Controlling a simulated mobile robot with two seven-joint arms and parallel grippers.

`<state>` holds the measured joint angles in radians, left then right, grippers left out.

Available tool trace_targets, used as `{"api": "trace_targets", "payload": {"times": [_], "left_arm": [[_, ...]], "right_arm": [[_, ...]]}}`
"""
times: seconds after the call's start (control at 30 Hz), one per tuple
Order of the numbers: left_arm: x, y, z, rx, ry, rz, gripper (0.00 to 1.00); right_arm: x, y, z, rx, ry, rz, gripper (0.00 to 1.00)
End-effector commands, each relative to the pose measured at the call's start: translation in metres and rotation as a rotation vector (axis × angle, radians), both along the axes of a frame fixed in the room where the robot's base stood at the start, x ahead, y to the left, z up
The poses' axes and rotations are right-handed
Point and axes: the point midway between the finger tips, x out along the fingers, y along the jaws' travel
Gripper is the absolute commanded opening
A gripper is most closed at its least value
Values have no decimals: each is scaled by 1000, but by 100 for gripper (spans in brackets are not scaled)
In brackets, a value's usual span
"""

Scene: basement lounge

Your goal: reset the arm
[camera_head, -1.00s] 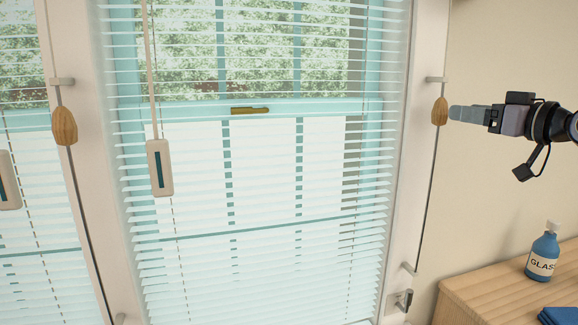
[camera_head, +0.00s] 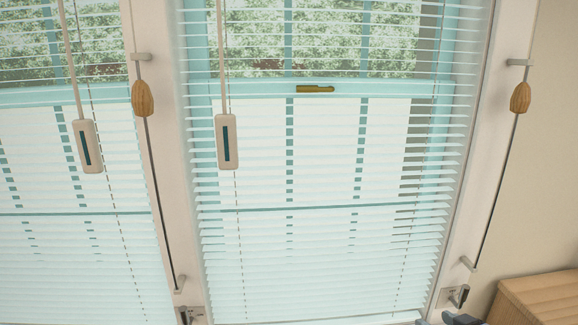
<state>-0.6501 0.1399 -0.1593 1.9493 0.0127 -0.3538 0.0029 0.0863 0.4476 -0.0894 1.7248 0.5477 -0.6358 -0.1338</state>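A small dark blue-grey part (camera_head: 462,319) shows at the bottom edge, right of centre, in front of the lower right window corner. It looks like the tip of my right arm or gripper, but it is nearly all cut off by the frame. I cannot tell whether its fingers are open or shut, or whether it holds anything. My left gripper is not in view.
Two windows with lowered white blinds (camera_head: 325,170) fill most of the view. Wooden cord pulls (camera_head: 520,98) (camera_head: 143,98) hang on the frames. White wands (camera_head: 227,142) hang before the blinds. A wooden cabinet (camera_head: 540,292) stands at lower right.

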Motion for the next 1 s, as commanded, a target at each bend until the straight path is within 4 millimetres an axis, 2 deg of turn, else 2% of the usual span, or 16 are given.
{"api": "trace_targets", "payload": {"times": [0.03, 0.1, 0.3, 0.5, 0.6, 0.7, 0.8, 1.0], "left_arm": [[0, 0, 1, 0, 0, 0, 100], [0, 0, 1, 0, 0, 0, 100], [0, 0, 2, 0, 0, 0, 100], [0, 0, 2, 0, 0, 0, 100], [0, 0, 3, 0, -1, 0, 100], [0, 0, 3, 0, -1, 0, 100], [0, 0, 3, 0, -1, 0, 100], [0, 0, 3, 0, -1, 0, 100]], "right_arm": [[-18, 11, -22, 2, 25, 2, 60], [-40, 23, -45, 0, 47, 1, 60], [-110, 56, -98, -4, 106, 0, 60], [-181, 85, -130, -2, 155, -9, 60], [-210, 96, -138, -2, 172, -13, 60], [-229, 102, -142, -3, 184, -18, 60], [-240, 106, -143, -4, 190, -21, 60], [-244, 107, -144, -5, 192, -20, 60]]}}
